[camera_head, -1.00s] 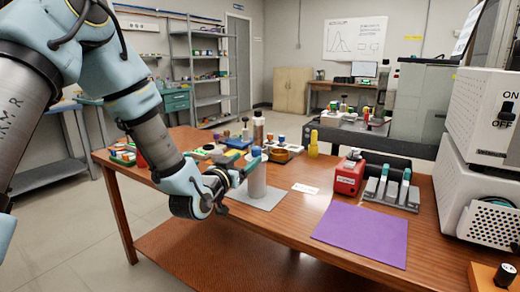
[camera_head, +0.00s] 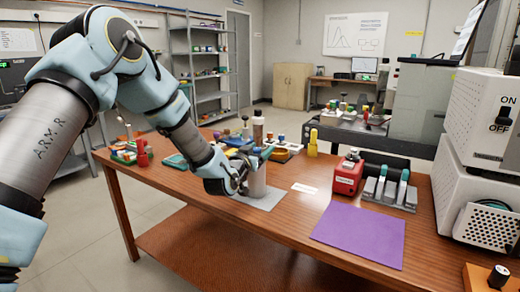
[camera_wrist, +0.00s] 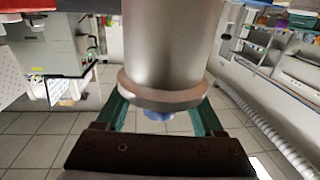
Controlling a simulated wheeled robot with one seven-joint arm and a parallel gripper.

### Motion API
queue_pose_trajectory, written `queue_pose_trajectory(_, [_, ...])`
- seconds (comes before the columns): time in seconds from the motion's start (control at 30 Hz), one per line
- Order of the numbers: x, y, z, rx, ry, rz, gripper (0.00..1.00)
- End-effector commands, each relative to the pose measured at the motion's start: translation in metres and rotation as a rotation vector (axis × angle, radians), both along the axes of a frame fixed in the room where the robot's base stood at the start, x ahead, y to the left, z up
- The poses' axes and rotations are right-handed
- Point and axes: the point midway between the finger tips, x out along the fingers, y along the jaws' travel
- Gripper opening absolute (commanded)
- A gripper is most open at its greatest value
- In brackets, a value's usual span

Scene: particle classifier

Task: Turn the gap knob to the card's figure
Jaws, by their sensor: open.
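A grey metal cylinder (camera_head: 258,181) stands upright on a grey mat (camera_head: 262,199) near the front of the table. In the wrist view the cylinder (camera_wrist: 170,45) ends in a wide rim, with a small blue knob (camera_wrist: 157,115) beyond it. No label shows whether this is the gap knob. My gripper (camera_head: 256,158) is at the cylinder's top. Its green fingers stand apart on both sides of the rim in the wrist view (camera_wrist: 161,117); contact cannot be told. A small white card (camera_head: 304,188) lies right of the mat, its figure unreadable.
A red box (camera_head: 349,173) and a grey rack (camera_head: 389,193) stand to the right. A purple mat (camera_head: 359,235) lies bare in front of them. Jars and small parts crowd the table behind my gripper. White equipment (camera_head: 474,165) stands at the right edge.

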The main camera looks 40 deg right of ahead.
Motion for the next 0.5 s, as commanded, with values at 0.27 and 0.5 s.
queue_pose_trajectory(0.27, [0.0, 0.0002, 0.0002, -0.001, 0.0, 0.0, 0.54])
queue_pose_trajectory(0.5, [0.0001, 0.0004, 0.0003, -0.001, 0.0, 0.0, 0.27])
